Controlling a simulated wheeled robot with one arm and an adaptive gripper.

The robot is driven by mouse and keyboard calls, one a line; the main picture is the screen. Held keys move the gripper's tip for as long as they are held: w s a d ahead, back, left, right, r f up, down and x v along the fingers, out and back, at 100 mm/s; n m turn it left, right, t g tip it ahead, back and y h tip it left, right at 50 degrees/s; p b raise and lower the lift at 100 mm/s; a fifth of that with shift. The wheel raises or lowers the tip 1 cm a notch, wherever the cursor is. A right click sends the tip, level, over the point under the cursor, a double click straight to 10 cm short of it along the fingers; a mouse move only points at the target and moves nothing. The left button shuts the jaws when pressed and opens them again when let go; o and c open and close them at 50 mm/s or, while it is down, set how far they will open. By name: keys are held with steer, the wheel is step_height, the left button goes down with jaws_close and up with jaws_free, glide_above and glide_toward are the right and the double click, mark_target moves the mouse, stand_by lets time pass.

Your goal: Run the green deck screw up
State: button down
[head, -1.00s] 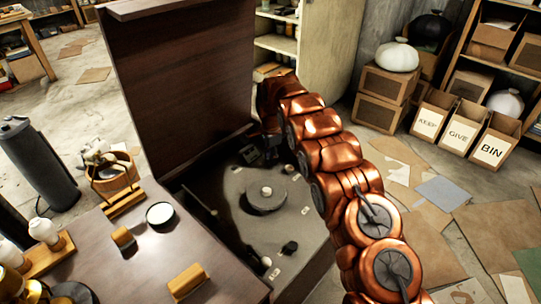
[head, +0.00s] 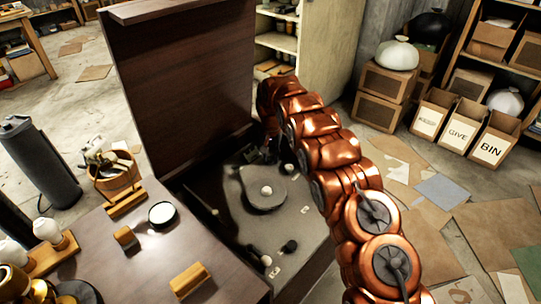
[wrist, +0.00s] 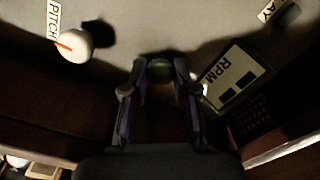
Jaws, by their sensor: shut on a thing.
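In the wrist view my gripper (wrist: 160,88) is shut on a small round-headed piece, which I take for the deck screw (wrist: 159,69). Its head shows between the two fingertips at the edge of the deck. It lies in shadow and looks dull grey, so its green is not clear. In the head view my gripper (head: 268,150) is low at the back of the turntable deck (head: 300,225), mostly hidden by shadow and my copper arm. The screw cannot be made out there.
Close to the gripper are a white PITCH knob (wrist: 75,45) on the left and an RPM panel (wrist: 238,77) on the right. The platter (head: 264,188) lies in front. The raised brown lid (head: 185,85) stands behind on the left.

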steer(key=n, duration=0.3)
steer(key=shift+n, duration=0.4)
steer(key=n, duration=0.3)
steer(key=shift+n+p, duration=0.3)
steer(key=shift+p, duration=0.05)
steer(key=n, duration=0.6)
steer(key=shift+r+p, duration=0.1)
steer(key=shift+p, duration=0.2)
steer(key=n, duration=0.4)
steer(key=n+p, duration=0.1)
steer(key=n, duration=0.2)
steer(key=shift+a+n, duration=0.1)
steer(key=shift+n, duration=0.2)
steer(key=n, duration=0.3)
steer(key=shift+n+p, duration=0.3)
steer(key=n, duration=0.3)
steer(key=shift+n, duration=0.3)
steer(key=n, duration=0.2)
steer(key=shift+n, duration=0.4)
steer(key=n, duration=0.3)
steer(key=shift+s+n, duration=0.15)
steer(key=shift+n, duration=0.15)
steer(key=n, duration=0.3)
steer(key=shift+n+p, duration=0.3)
steer(key=shift+n, duration=1.8)
